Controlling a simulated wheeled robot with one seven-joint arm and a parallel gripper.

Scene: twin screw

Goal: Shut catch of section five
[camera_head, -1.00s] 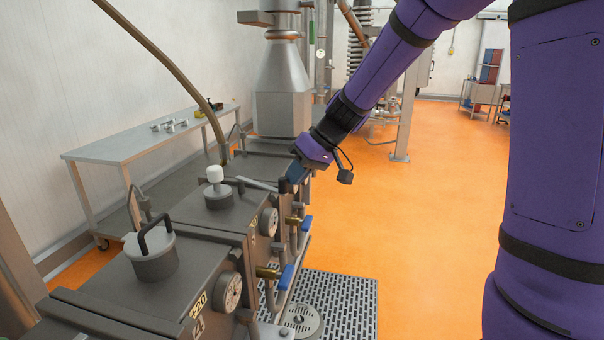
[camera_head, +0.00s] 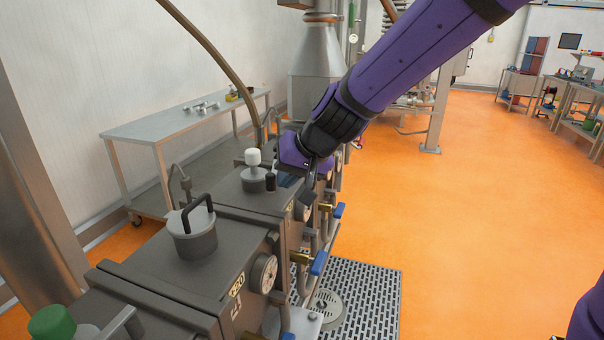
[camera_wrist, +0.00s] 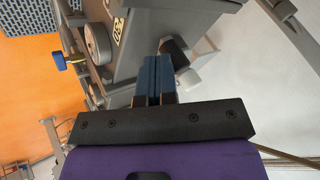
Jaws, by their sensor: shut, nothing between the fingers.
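Section five is the dark grey box (camera_head: 240,205) behind the nearer section marked 4. A round grey cap with a white knob (camera_head: 253,157) stands on its top. A short black grip (camera_head: 271,182) stands right of the knob; it looks like the catch's handle, but I cannot tell whether the catch is shut. My gripper (camera_head: 287,181) is just right of the black grip, over the section's edge. In the wrist view, my gripper's blue fingers (camera_wrist: 159,62) are together and empty. The black grip (camera_wrist: 177,52) is close beside them; I cannot tell if they touch.
The section marked 4 (camera_head: 165,270) carries a pot with a black handle (camera_head: 194,228). A gauge (camera_head: 264,273) and blue-handled valves (camera_head: 318,263) stick out on the right. A curved pipe (camera_head: 205,45) rises behind. The orange floor (camera_head: 480,220) to the right is clear.

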